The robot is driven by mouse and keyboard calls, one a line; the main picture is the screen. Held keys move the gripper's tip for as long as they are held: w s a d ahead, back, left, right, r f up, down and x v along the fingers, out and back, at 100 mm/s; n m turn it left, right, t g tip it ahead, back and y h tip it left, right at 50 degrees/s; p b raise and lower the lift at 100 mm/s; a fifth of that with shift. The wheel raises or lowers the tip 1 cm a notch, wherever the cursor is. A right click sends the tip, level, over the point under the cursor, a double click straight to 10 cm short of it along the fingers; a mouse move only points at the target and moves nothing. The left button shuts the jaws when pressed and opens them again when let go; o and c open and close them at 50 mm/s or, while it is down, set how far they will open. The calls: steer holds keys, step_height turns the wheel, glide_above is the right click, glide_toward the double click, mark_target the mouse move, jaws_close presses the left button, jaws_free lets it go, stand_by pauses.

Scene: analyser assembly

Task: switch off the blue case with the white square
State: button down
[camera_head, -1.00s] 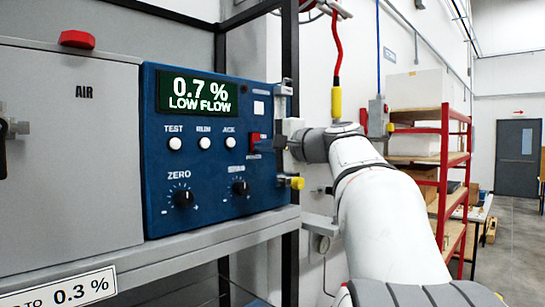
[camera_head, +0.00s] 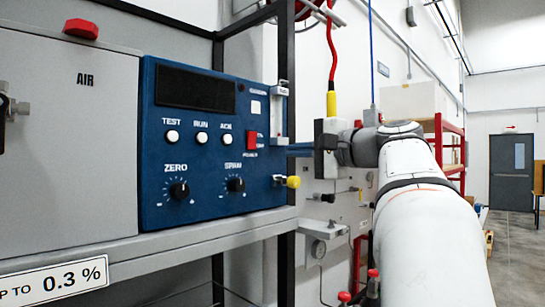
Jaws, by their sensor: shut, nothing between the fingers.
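The blue case (camera_head: 205,205) stands on a grey shelf, with a white square (camera_head: 256,108) at its upper right. Its display (camera_head: 195,91) is dark and blank. A red switch (camera_head: 251,140) sits below the white square, with small lettering under it that I cannot read. My gripper (camera_head: 290,149) is shut and empty, to the right of the red switch and apart from it. Its fingers point left towards the case's right edge. Three white buttons, TEST (camera_head: 172,136), RUN and ACK, and the ZERO (camera_head: 179,190) and SPAN knobs are on the panel.
A grey AIR cabinet (camera_head: 65,150) with a red knob on top stands left of the case. A yellow knob (camera_head: 293,182) sticks out at the case's lower right. A black frame post and a hanging red cable (camera_head: 331,50) are near my arm.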

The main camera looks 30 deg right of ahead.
steer(key=shift+v, duration=1.65)
steer(key=shift+f, duration=0.15)
steer(key=shift+a, duration=0.1)
steer(key=a+f+n+g+h, duration=0.15)
steer(key=a+f+g, duration=0.35)
steer(key=f, duration=0.8)
steer(key=a+f+n+g, duration=0.3)
steer(key=a+f, duration=0.5)
steer(key=f, duration=0.5)
steer(key=s+a+f+n+g+h, duration=0.1)
steer(key=s+f+n+g, duration=0.1)
steer(key=s+f, duration=0.3)
steer(key=s+a+f+n+g+h, duration=0.1)
steer(key=s+f+n, duration=0.3)
steer(key=f, duration=0.6)
steer(key=s+a+f+n+g+h, duration=0.2)
steer(key=s+a+f+n+h, duration=0.1)
steer(key=s+f, duration=0.3)
step_height(320, 180, down, 3)
steer(key=shift+a+r+g, duration=0.15)
steer(key=shift+a+g, duration=0.05)
steer(key=shift+g, duration=0.1)
steer(key=shift+s, duration=0.1)
